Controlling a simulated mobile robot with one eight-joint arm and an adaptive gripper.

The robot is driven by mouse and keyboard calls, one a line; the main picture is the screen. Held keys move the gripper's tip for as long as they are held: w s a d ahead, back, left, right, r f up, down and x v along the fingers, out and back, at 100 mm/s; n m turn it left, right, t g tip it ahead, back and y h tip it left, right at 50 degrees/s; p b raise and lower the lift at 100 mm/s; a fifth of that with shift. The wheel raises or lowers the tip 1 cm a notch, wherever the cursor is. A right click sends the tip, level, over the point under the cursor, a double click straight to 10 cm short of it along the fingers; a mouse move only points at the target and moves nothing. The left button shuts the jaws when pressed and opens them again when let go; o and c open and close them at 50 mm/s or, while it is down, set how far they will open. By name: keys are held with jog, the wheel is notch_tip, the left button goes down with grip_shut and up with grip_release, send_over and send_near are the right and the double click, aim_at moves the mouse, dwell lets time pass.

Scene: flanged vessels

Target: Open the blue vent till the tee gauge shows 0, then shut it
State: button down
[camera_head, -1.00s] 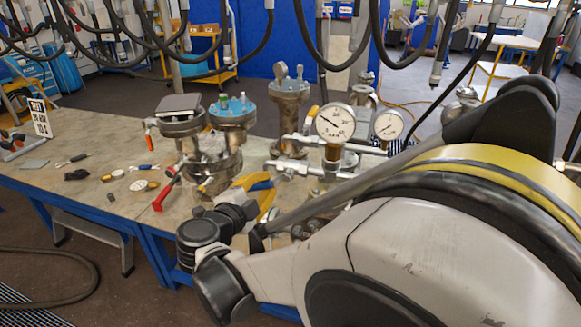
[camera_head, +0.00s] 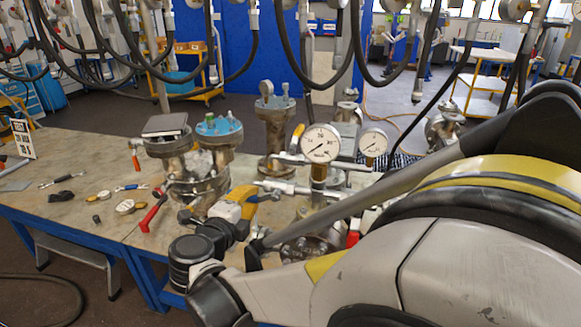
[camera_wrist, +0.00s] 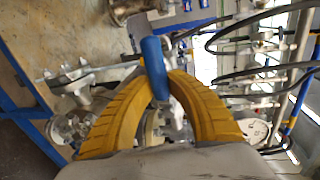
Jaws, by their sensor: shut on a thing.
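The blue vent handle (camera_wrist: 154,66) stands between the yellow fingers of my gripper (camera_wrist: 160,85) in the wrist view, and the fingers are closed on it. In the head view my gripper (camera_head: 248,197) reaches in over the pipework, and the blue handle is hidden there. The larger white dial gauge (camera_head: 320,143) stands on a brass fitting; its needle points to the lower left, near the low end. A smaller gauge (camera_head: 373,142) stands to its right, its needle too small to read exactly. Which is the tee gauge I cannot tell for sure.
A blue-topped flanged vessel (camera_head: 218,127) and a grey-capped one (camera_head: 166,126) stand to the left. A red handle (camera_head: 153,212) sticks out in front of them. Loose tools and small parts lie on the bench (camera_head: 70,222). Hoses hang above. My arm covers the right side.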

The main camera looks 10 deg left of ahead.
jog(key=c, duration=1.3)
grip_release()
jog(key=v, duration=1.2)
jog(key=shift+r, duration=0.15)
